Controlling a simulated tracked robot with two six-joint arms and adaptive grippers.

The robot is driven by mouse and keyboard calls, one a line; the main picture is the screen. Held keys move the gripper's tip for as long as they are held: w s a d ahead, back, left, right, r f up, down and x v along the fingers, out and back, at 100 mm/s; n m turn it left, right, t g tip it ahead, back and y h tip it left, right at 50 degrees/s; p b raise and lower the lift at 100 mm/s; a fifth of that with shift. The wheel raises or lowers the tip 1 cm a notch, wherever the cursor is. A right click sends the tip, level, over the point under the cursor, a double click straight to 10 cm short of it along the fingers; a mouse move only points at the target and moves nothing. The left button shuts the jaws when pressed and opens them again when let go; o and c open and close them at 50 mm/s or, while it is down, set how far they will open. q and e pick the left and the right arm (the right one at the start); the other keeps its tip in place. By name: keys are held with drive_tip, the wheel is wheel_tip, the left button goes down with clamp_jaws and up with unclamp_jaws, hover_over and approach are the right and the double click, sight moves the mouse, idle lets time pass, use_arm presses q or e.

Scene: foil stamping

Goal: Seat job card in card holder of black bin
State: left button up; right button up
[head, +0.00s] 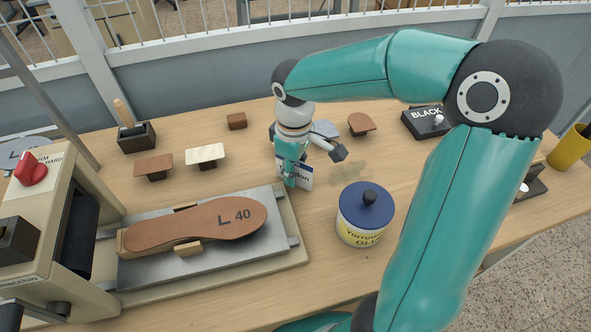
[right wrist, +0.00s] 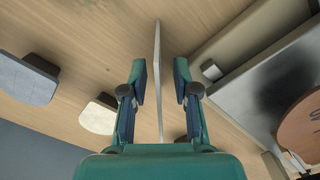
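The job card (head: 307,177), white with a blue band and dark print, stands about upright at the middle of the table; part of it is hidden behind my right gripper (head: 291,176). In the right wrist view the card (right wrist: 157,65) shows edge-on as a thin strip between the two fingers of my right gripper (right wrist: 160,80). A gap shows on each side of it, so the gripper is open around it. The black bin (head: 411,125), labelled BLACK, stands at the back right, partly behind my right arm. Its card holder cannot be made out clearly. My left gripper is out of view.
A glue jar (head: 365,222) with a blue lid stands to the right of the card. A stamping press (head: 45,205) and its metal bed (head: 140,275) with a brown insole (head: 190,228) fill the left. Small swatches on stands (head: 205,153) are behind; a yellow cup (head: 568,148) is far right.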

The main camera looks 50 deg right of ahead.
clamp_jaws()
drive_tip(key=shift+r, duration=0.1)
